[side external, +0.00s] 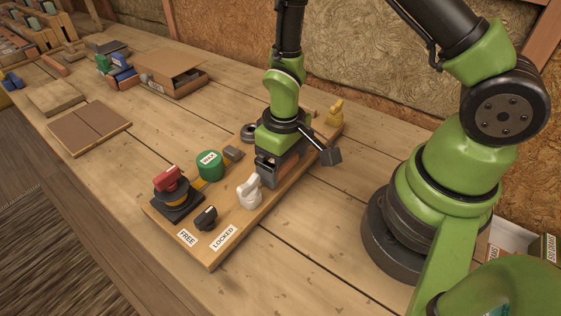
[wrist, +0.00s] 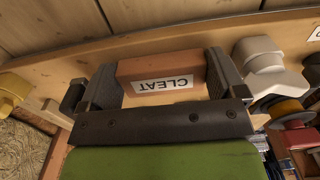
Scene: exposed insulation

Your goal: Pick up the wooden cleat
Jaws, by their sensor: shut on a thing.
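The wooden cleat (wrist: 162,68) is a reddish-brown block with a white label reading CLEAT. In the wrist view it sits between the two dark fingers of my gripper (wrist: 163,78), one finger at each end. My gripper is shut on it. In the side external view my gripper (side external: 277,170) points down, low over the wooden board (side external: 222,245). The fingers hide most of the cleat there. I cannot tell whether the cleat touches the board.
The board also carries a white knob (side external: 249,191), a green drum (side external: 209,165), a red-handled switch (side external: 170,190), a small black knob (side external: 205,217) and a yellow piece (side external: 335,113). The front right tabletop is clear.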

